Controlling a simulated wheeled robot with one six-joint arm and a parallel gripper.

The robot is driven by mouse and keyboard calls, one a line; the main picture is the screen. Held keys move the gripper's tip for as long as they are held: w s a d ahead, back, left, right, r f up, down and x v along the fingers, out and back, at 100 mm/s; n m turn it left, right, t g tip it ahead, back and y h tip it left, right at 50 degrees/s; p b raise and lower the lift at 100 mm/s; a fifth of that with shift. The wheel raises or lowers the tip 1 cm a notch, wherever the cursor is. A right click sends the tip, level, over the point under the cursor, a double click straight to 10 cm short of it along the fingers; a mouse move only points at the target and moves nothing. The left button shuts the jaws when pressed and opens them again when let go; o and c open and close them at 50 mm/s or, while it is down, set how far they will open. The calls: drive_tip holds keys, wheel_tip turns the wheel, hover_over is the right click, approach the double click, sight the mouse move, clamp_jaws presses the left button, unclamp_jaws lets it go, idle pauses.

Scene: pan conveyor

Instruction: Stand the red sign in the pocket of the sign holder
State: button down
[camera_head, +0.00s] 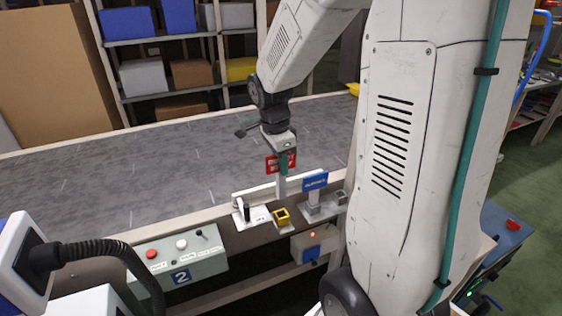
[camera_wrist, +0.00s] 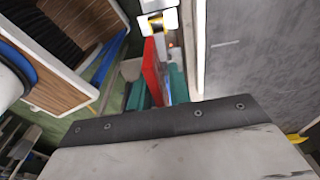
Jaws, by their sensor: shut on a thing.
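The red sign (camera_head: 272,165) has white markings and a pale post below it. My gripper (camera_head: 284,163), with teal fingers, is shut on it and holds it roughly upright above the row of fixtures at the belt's near edge. In the wrist view the red sign (camera_wrist: 152,70) shows edge-on between the fingers of my gripper (camera_wrist: 160,85). A small yellow open-topped block (camera_head: 282,217), which looks like the sign holder's pocket, stands below the sign. The post's lower end appears above and behind it; the exact gap cannot be told.
A blue sign (camera_head: 315,181) stands in a grey base just right of the yellow block. A white plate with a black upright pin (camera_head: 246,211) is to the left. A control box (camera_head: 178,258) stands further left. The grey conveyor belt (camera_head: 130,180) behind is clear.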

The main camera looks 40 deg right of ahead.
hover_over(282, 197)
drive_tip(key=shift+w+d+f, duration=0.1)
drive_tip(key=shift+w+f, duration=0.05)
drive_tip(key=shift+f, duration=0.8)
drive_tip(key=shift+w+d+f, duration=0.1)
drive_tip(key=shift+w+f, duration=0.05)
drive_tip(key=shift+f, duration=0.75)
drive_tip(key=shift+w+d+f, duration=0.1)
drive_tip(key=shift+w+f, duration=0.05)
drive_tip(key=shift+f, duration=3.1)
drive_tip(key=c, duration=1.2)
unclamp_jaws()
drive_tip(key=r, duration=0.5)
drive_tip(key=a+r, duration=0.1)
drive_tip(key=r, duration=0.1)
drive_tip(key=shift+w+r, duration=0.15)
drive_tip(key=shift+r, duration=0.2)
